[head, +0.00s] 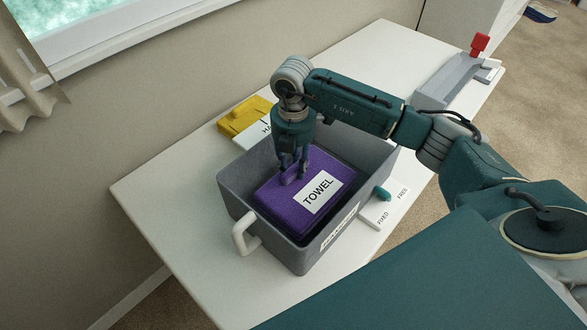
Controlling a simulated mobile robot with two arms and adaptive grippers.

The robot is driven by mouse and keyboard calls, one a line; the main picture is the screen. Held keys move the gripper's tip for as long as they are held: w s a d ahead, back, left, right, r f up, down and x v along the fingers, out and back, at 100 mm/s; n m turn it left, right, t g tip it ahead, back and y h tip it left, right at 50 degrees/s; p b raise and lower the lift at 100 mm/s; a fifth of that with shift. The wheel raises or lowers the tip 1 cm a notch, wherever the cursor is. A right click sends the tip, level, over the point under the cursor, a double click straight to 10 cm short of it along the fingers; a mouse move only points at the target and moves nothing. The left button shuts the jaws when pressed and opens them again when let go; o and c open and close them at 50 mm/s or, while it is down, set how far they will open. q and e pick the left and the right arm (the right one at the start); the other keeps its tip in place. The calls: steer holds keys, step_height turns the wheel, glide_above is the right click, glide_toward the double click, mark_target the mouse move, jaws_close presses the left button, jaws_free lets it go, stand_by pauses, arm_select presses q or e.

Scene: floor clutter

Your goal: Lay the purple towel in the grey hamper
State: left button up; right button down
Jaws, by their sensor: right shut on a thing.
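The purple towel (285,215) is a folded block with a white label reading TOWEL. It is inside the grey hamper (309,258), a box with a white handle at its left end. My right gripper (291,178) points down into the hamper, shut on the far edge of the towel. The towel sits within the hamper walls; I cannot tell whether it touches the bottom. My left gripper does not show.
The hamper stands on a white table (170,205). A yellow thing (243,115) lies behind it. A small teal thing (383,193) and labels marked FIXED and FREE are at its right. A grey tray (448,88) with a red piece (480,43) stands at the far right.

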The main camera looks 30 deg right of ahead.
step_height(320, 180, down, 2)
steer(key=shift+f, duration=0.1)
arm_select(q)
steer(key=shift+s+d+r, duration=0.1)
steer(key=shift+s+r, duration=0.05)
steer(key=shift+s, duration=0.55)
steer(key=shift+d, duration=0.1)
arm_select(e)
steer(key=shift+f, duration=0.1)
steer(key=c, duration=1.4)
jaws_free()
steer(key=shift+o, duration=0.2)
